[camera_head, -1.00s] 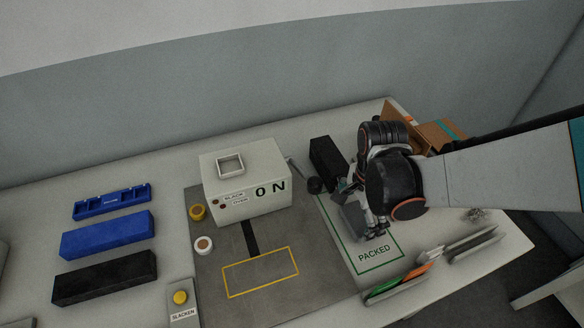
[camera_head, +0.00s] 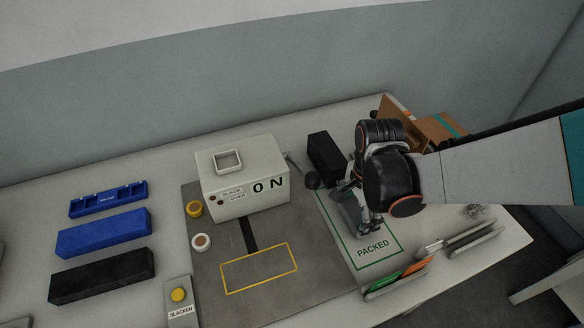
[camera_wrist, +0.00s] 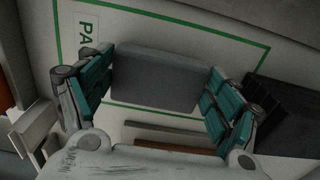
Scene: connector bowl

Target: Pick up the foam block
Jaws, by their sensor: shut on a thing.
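The foam block (camera_wrist: 160,78) is a plain grey block between the teal-padded fingers of my gripper (camera_wrist: 162,88) in the wrist view. The fingers are shut on its two ends. In the head view my gripper (camera_head: 358,210) points down over the green-outlined PACKED area (camera_head: 378,262) and mostly hides the block. I cannot tell whether the block touches the table or hangs just above it.
A black block (camera_head: 324,155) stands just behind my gripper, left of the cardboard boxes (camera_head: 437,128). The white ON box (camera_head: 243,185) is to the left. A rack of colored pieces (camera_head: 398,279) lies in front. The yellow-outlined rectangle (camera_head: 260,290) is bare.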

